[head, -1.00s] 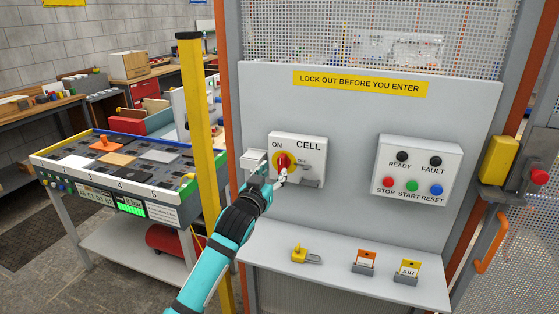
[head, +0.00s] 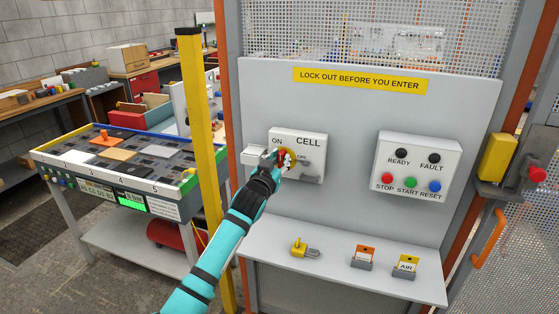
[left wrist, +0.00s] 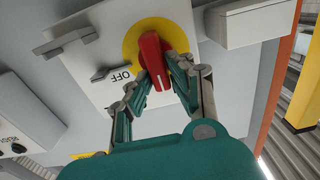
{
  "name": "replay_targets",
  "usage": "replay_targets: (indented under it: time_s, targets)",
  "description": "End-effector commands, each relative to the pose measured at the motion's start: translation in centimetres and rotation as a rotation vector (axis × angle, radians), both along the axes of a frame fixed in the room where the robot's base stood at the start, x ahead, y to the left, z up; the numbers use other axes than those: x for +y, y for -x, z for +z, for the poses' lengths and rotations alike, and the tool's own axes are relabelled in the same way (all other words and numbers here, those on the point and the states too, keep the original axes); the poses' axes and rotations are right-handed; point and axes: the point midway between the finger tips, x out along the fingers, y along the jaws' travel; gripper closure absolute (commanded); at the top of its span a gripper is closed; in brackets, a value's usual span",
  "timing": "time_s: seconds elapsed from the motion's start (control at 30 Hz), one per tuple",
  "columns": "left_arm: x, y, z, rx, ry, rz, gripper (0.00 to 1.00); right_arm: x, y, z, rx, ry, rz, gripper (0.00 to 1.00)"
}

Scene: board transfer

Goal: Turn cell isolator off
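The cell isolator is a white box (head: 316,138) on the grey panel, with a red handle on a yellow disc (left wrist: 131,47). The red handle (left wrist: 153,55) has a white mark at its lower end in the left wrist view, while the OFF label lies to its left there. In the head view, ON is above the switch and OFF to its right. My left gripper (left wrist: 161,82) has its fingers on both sides of the handle's marked end and appears closed on it. In the head view my left gripper (head: 283,160) covers most of the handle. My right gripper is out of view.
A pale box (head: 253,156) juts out left of the isolator. A button box (head: 416,172) is to the right. A shelf (head: 330,262) below holds a yellow padlock (head: 299,246) and two tags. A yellow post (head: 196,130) stands close left of my arm.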

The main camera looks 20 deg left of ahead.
Motion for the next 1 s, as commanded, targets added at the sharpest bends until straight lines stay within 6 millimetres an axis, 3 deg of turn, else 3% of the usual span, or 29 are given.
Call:
replay_targets:
  time_s: [0.13, 0.57, 1.0]
  targets:
    - [0.0, 0.01, -0.02, 0.0, 0.0, 0.0, 1.0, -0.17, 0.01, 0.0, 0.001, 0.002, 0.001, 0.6]
    - [-0.05, 0.01, 0.0, -0.002, -0.052, 0.0, 1.0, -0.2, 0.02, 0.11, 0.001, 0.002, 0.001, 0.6]
    - [-0.52, 0.02, -0.07, -0.013, -0.387, 0.0, 1.0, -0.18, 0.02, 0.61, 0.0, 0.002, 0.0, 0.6]
